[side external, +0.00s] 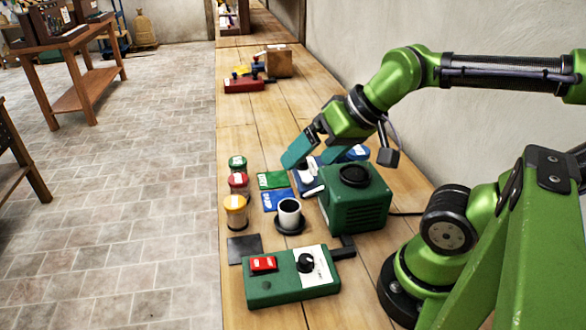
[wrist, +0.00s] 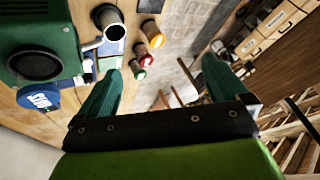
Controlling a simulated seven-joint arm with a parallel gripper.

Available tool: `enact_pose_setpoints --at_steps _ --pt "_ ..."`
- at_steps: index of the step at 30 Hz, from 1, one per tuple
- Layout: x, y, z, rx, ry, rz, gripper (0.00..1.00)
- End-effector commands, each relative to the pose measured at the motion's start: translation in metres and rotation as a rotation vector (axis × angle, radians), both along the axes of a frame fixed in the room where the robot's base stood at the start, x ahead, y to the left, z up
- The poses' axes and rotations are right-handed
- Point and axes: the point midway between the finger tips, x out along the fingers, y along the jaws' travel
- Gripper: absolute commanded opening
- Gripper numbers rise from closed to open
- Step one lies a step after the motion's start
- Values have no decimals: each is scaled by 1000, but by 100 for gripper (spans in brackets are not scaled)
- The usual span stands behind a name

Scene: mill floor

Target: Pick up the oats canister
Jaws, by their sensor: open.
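My gripper (side external: 311,162) is open and empty, above the bench behind the green grinder-like machine. Its two teal fingers stand apart in the wrist view (wrist: 163,70). Several small lidded canisters are in view, and I cannot read which label says oats. A yellow-lidded canister (side external: 236,213), a red-lidded one (side external: 238,184) and a green-lidded one (side external: 237,163) stand in a row near the bench's left edge. They also show in the wrist view: yellow (wrist: 152,36), red (wrist: 146,60), green (wrist: 140,74). A blue-lidded canister (side external: 357,153) stands behind the machine, partly hidden; its lid shows in the wrist view (wrist: 38,98).
The green machine (side external: 356,205) stands close below my gripper. A green switch box (side external: 290,287) is in front.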

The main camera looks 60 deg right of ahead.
Motion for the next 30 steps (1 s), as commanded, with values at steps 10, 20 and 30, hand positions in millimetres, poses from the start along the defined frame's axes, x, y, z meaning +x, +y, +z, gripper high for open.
enact_pose_setpoints --at_steps 10,20,30 --pt "0 0 0 0 0 0 91" --pt "1 -2 -1 0 3 -10 86" --pt "24 -127 25 -136 339 -181 86"
